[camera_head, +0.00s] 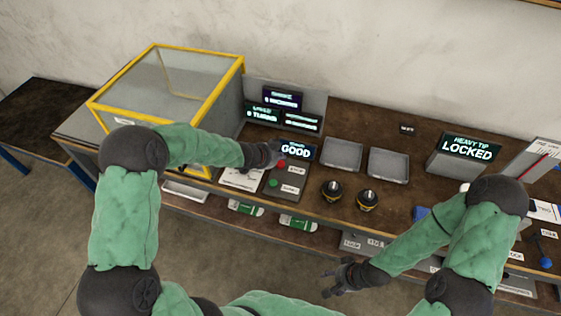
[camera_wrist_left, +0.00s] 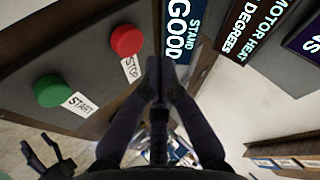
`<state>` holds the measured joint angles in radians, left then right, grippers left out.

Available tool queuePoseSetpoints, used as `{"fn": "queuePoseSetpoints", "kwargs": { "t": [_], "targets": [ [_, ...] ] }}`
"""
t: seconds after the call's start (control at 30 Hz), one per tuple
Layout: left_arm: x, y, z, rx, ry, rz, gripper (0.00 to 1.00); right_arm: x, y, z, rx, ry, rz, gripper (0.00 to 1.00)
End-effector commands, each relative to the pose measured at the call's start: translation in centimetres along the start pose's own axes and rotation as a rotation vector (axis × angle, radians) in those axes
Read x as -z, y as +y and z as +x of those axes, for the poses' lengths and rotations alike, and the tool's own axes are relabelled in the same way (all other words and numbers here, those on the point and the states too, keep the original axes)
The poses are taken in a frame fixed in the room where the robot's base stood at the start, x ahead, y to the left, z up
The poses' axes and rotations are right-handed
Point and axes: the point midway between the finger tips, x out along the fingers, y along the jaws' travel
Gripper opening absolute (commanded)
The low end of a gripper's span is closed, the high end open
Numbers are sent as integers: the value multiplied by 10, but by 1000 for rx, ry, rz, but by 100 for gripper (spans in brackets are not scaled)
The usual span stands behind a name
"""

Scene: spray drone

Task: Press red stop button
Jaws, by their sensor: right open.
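The red stop button (camera_wrist_left: 126,40) sits on a dark grey control box beside a "STOP" label. It also shows in the head view (camera_head: 281,165), just below my left gripper's tip. The green start button (camera_wrist_left: 48,91) is on the same box, with a "START" label. My left gripper (camera_wrist_left: 158,66) is shut and empty, its fingertips together to the right of the red button and apart from it in the picture. In the head view my left gripper (camera_head: 274,155) is over the box's upper edge. My right gripper (camera_head: 335,279) is open and empty in front of the bench.
A "GOOD" display (camera_head: 297,150) stands right behind the control box. A yellow-framed clear case (camera_head: 170,85) is to the left. Two grey trays (camera_head: 342,154) and two black-yellow round parts (camera_head: 332,190) lie to the right on the bench.

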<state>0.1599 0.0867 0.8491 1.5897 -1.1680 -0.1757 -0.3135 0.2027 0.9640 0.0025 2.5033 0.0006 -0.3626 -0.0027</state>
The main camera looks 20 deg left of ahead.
Motion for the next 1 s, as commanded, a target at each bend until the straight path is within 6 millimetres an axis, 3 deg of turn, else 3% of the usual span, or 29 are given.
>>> {"fn": "queuePoseSetpoints", "kwargs": {
  "t": [0.4,1.0],
  "targets": [
    [20,-20,-27,1,0,0,0,-1,-12,-34,0,0,0,57],
    [19,-20,-27,1,0,0,0,-1,-12,-34,0,0,0,57]
  ]
}}
